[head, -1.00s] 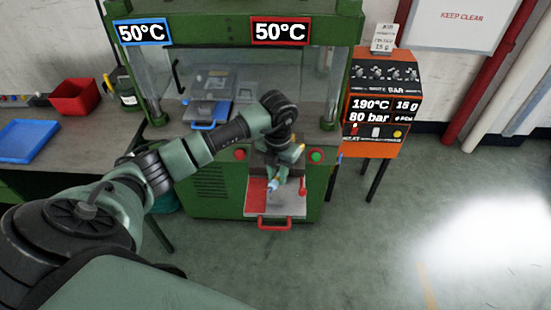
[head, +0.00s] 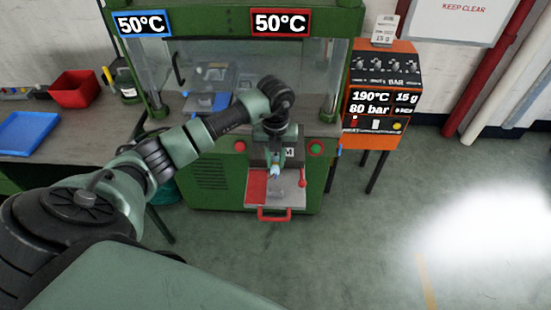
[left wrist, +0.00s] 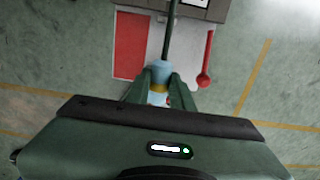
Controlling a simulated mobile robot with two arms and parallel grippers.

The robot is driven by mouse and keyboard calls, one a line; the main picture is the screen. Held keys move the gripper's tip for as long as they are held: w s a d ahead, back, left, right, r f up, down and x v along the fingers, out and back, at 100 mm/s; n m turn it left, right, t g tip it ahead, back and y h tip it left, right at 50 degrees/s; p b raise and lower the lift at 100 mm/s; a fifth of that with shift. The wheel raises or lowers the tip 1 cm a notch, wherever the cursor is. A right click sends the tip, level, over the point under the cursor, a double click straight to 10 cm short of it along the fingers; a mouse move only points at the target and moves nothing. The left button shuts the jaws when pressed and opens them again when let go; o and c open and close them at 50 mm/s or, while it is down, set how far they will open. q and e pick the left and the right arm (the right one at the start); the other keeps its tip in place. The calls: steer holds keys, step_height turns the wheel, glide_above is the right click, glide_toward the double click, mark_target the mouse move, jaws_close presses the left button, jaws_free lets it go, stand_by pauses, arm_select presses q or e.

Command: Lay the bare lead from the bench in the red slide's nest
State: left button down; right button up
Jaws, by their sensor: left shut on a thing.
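My left gripper (left wrist: 160,88) is shut on the lead, gripping its light blue end piece (left wrist: 160,72). A yellow band and a white part show between the fingers. The dark cable (left wrist: 171,30) runs away from the blue piece toward the press. In the head view the left gripper (head: 276,168) hangs over the pulled-out slide, in front of the press. The slide has a red plate (head: 257,187), a grey part (head: 292,190) and a red front handle (head: 274,214). The lead appears above the slide; I cannot make out the nest. My right gripper is out of view.
The green press (head: 215,190) stands behind the slide. An orange control unit (head: 382,90) is to the right. The bench at left holds a blue tray (head: 28,133) and a red bin (head: 75,90). Floor in front is clear.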

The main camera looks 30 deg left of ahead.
arm_select(q)
steer(key=shift+f+b, duration=1.1)
steer(key=shift+f, duration=0.5)
steer(key=shift+f+b, duration=1.65)
steer(key=shift+f, duration=0.65)
steer(key=c, duration=1.2)
jaws_free()
steer(key=shift+o, duration=0.2)
step_height(320, 180, up, 8)
steer(key=shift+f+b, duration=0.1)
steer(key=shift+b, duration=0.85)
